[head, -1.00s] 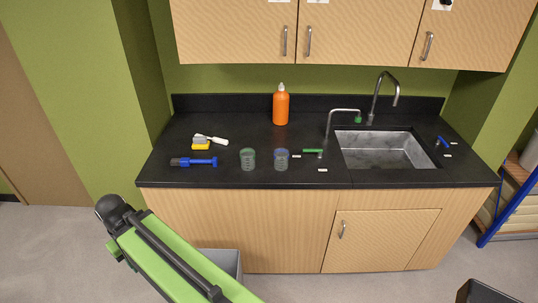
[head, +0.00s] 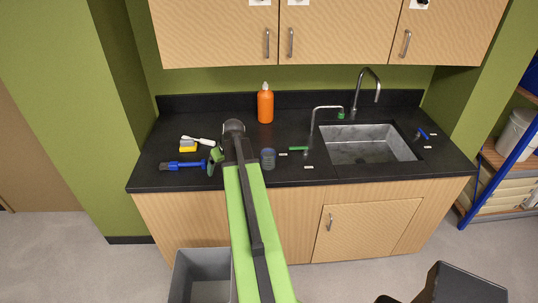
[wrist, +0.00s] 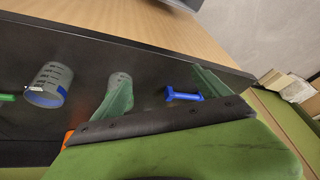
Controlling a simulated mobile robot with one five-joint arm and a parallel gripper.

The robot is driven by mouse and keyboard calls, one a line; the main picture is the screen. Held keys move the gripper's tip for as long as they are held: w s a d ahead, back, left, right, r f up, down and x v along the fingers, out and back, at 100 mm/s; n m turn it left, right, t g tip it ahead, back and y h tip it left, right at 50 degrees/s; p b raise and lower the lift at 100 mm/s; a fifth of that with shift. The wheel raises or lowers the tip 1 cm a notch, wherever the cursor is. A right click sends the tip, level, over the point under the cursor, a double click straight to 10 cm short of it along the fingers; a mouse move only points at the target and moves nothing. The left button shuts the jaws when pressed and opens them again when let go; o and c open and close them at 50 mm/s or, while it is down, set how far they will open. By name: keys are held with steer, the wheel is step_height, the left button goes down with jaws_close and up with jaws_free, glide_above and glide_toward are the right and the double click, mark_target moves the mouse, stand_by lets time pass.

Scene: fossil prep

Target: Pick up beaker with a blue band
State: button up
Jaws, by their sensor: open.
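The beaker with a blue band (head: 268,158) stands on the black counter just right of my arm in the head view. In the wrist view it shows at the left (wrist: 47,84), clear with dark marks and a blue ring. My gripper (head: 215,160) is over the counter to the left of that beaker, partly hidden by my arm. In the wrist view its two green fingers (wrist: 160,86) are spread apart with nothing held. The blue-banded beaker lies outside them. A second clear beaker (wrist: 121,79) is partly hidden behind one finger.
A blue-handled brush (head: 183,165) and a yellow-and-grey block (head: 187,146) lie at the left. An orange bottle (head: 265,106) stands behind. A sink (head: 368,146), taps and small white labels are at the right. A grey bin (head: 202,272) stands on the floor.

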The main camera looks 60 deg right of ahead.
steer(key=s+d+r+m+t+h+p, duration=0.1)
steer(key=s+d+r, duration=0.1)
steer(key=s+d, duration=0.6)
steer(key=s+d+r+m+h+p, duration=0.15)
steer(key=s+d, duration=0.35)
steer(key=d, duration=0.6)
steer(key=b, duration=1.2)
glide_toward(269, 154)
steer(key=shift+n, duration=0.25)
steer(key=f, duration=0.1)
steer(key=w+f, duration=0.1)
steer(key=f, duration=0.1)
steer(key=w+f, duration=0.1)
steer(key=f, duration=0.1)
steer(key=shift+w+a, duration=0.2)
steer(key=shift+w+f, duration=0.1)
steer(key=shift+p, duration=0.3)
steer(key=b+x, duration=0.4)
steer(key=x, duration=0.1)
steer(key=shift+f+b, duration=0.15)
steer(key=shift+b, duration=0.25)
steer(key=shift+r, duration=0.2)
steer(key=c, duration=1.5)
steer(key=shift+o, duration=0.2)
